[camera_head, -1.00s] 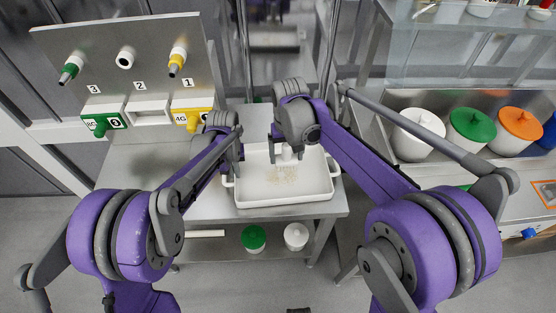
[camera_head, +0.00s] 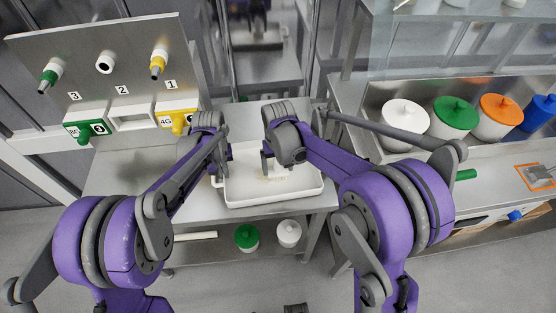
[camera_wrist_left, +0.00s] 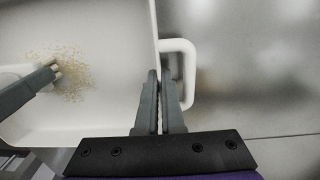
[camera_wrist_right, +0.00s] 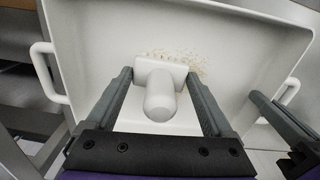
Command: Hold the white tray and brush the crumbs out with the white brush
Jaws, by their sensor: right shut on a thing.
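The white tray (camera_head: 245,190) lies on the metal table with pale tan crumbs (camera_wrist_right: 190,60) on its floor. The crumbs also show in the left wrist view (camera_wrist_left: 75,75). My left gripper (camera_wrist_left: 161,75) is at the tray's side wall beside the white loop handle (camera_wrist_left: 190,75), its fingers nearly together around the wall. My right gripper (camera_wrist_right: 160,75) is shut on the white brush (camera_wrist_right: 162,95) inside the tray. The brush head is beside the crumbs, its rounded handle towards the wrist camera. In the head view my right gripper (camera_head: 267,160) mostly hides the brush.
A panel with numbered nozzles (camera_head: 105,65) stands at the back left. White (camera_head: 403,122), green (camera_head: 455,115), orange and blue lidded pots stand in a metal bay to the right. A green-lidded pot (camera_head: 246,237) and a white one (camera_head: 289,233) stand on the lower shelf.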

